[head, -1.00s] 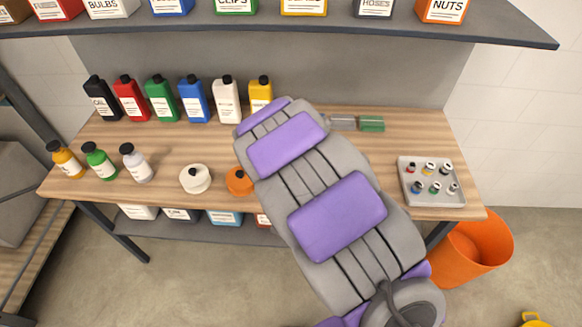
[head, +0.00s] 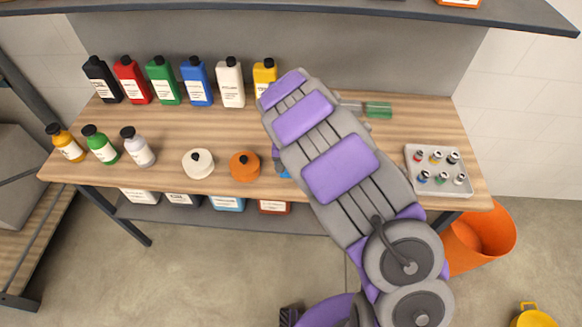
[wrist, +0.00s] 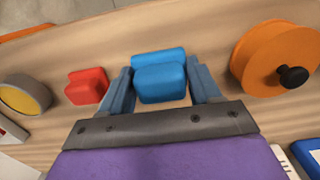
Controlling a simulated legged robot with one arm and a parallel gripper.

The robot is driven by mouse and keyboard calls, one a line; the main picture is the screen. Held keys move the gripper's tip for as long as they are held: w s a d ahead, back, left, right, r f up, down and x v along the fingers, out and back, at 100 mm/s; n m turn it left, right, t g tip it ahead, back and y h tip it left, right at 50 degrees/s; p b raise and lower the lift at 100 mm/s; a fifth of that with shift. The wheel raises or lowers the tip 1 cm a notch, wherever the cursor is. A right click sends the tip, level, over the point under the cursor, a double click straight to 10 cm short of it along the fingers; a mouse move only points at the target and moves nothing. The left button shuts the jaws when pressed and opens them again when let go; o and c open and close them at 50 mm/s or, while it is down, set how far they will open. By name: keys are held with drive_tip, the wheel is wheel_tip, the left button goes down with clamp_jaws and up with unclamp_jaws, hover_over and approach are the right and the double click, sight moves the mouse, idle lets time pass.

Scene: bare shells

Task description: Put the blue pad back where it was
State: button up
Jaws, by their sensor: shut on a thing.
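The blue pad (wrist: 160,82) sits between the two fingers of my gripper (wrist: 160,74) in the wrist view. The gripper is shut on it, over the wooden bench top. I cannot tell whether the pad touches the wood. In the head view only a small blue bit (head: 284,174) shows past my arm, near the bench's front edge; my arm hides the rest. A red pad (wrist: 87,87) lies on the bench to the left of the gripper in the wrist view, apart from it.
An orange round pot (head: 245,166) with a black knob stands close to the gripper, beside a white pot (head: 198,163). Bottles line the bench's back and left. A grey tray (head: 415,184) of small jars is at right. A shelf (head: 330,10) overhangs the bench (head: 340,186).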

drive_tip(key=shift+w+d, duration=0.2)
drive_tip(key=shift+w, duration=0.55)
drive_tip(key=shift+w+d, duration=0.55)
wheel_tip(320, 180, down, 3)
drive_tip(key=shift+a+f+b, duration=0.1)
drive_tip(key=shift+b, duration=0.35)
drive_tip(key=shift+a+f, duration=0.15)
drive_tip(key=shift+f, duration=0.1)
drive_tip(key=shift+a, duration=0.15)
drive_tip(key=o, duration=1.2)
drive_tip(key=shift+d, duration=0.25)
drive_tip(key=shift+a, duration=0.1)
